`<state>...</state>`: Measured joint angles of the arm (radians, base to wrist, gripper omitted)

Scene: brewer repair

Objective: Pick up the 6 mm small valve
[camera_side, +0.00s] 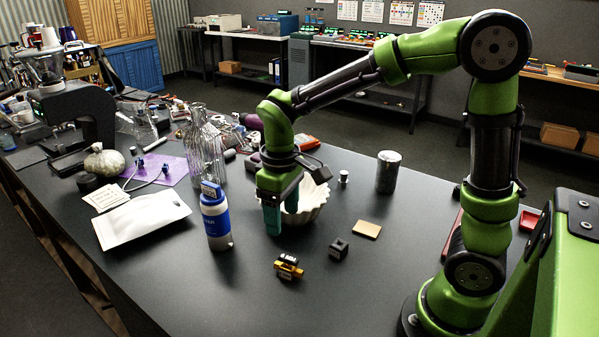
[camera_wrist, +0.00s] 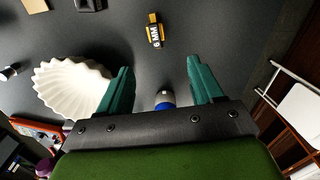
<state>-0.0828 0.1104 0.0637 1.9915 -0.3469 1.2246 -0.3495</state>
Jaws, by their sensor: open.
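The 6 mm small valve (camera_side: 288,268) is a small yellow-gold and black piece lying on the dark table, toward the front. In the wrist view the valve (camera_wrist: 155,30) shows its "6 MM" label and lies beyond my fingertips, roughly in line with the gap between them. My gripper (camera_side: 272,218) has teal fingers and points down beside the white fluted bowl, behind the valve and apart from it. In the wrist view my gripper (camera_wrist: 160,68) is open, with nothing held between its fingers.
A white fluted bowl (camera_side: 311,201) is close beside my gripper. A blue-and-white bottle (camera_side: 215,222) stands to the left. A black cube (camera_side: 339,249) and a tan pad (camera_side: 367,229) lie right of the valve. The table around the valve is clear.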

